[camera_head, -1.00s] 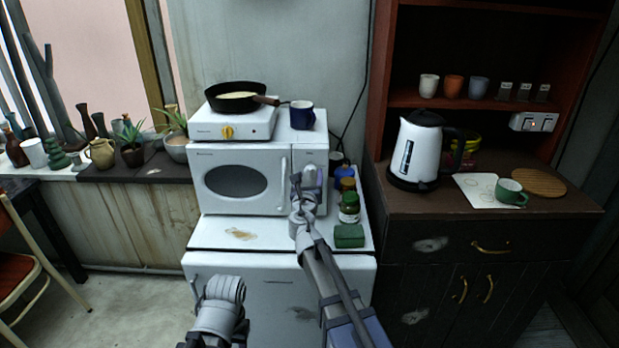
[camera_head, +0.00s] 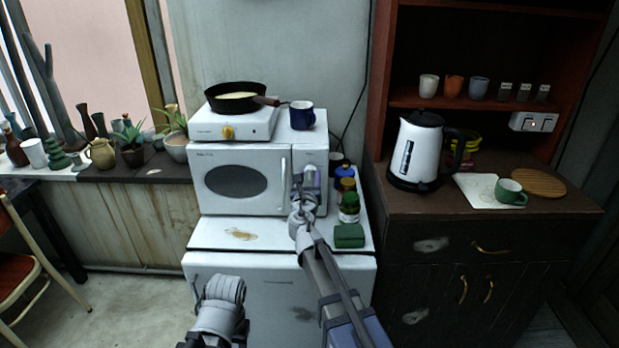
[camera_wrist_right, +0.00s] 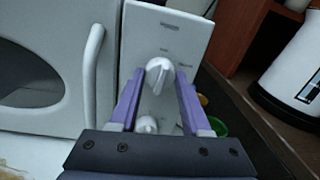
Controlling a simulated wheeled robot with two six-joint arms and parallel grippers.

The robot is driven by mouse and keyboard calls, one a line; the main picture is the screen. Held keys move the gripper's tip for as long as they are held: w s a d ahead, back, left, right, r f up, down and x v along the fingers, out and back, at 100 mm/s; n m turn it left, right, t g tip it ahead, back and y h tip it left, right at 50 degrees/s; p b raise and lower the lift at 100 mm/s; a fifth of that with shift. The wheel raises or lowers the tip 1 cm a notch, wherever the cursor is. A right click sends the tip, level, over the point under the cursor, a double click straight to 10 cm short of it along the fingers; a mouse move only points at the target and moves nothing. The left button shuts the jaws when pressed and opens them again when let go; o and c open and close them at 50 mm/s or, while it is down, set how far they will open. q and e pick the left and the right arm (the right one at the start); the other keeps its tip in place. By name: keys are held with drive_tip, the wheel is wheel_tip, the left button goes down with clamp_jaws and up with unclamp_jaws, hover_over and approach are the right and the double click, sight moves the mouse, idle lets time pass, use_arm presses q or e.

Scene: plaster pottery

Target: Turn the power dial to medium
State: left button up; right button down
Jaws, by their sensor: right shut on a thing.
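The white microwave (camera_head: 215,160) stands on a low white cabinet. Its control panel (camera_wrist_right: 190,40) carries a white upper dial (camera_wrist_right: 160,72) and a white lower dial (camera_wrist_right: 147,125). My right gripper (camera_wrist_right: 160,70) has its purple fingers shut on the upper dial, one on each side. The small marks around the dial are too blurred to read, so its setting cannot be told. In the head view, my right gripper (camera_head: 306,178) covers much of the panel. Part of my left arm shows at the bottom, but its fingers are not visible.
The microwave door handle (camera_wrist_right: 92,75) is just left of the panel. A hot plate (camera_head: 235,128) with a pan and a blue mug (camera_head: 301,115) stand on top. Jars (camera_head: 349,207) and a green block (camera_head: 349,236) sit close on the right. A kettle (camera_head: 415,150) is farther right.

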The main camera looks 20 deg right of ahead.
drive_tip(key=m, duration=0.5)
drive_tip(key=shift+m+p, duration=0.4)
drive_tip(key=m, duration=0.5)
drive_tip(key=shift+s+d+y, duration=0.1)
drive_tip(key=shift+d+y, duration=0.05)
drive_tip(key=shift+y, duration=0.25)
drive_tip(key=m, duration=0.5)
drive_tip(key=shift+y, duration=0.3)
drive_tip(key=m, duration=0.6)
drive_tip(key=shift+d+y, duration=0.1)
drive_tip(key=shift+y, duration=0.2)
drive_tip(key=shift+c, duration=1.8)
unclamp_jaws()
drive_tip(key=shift+s, duration=0.1)
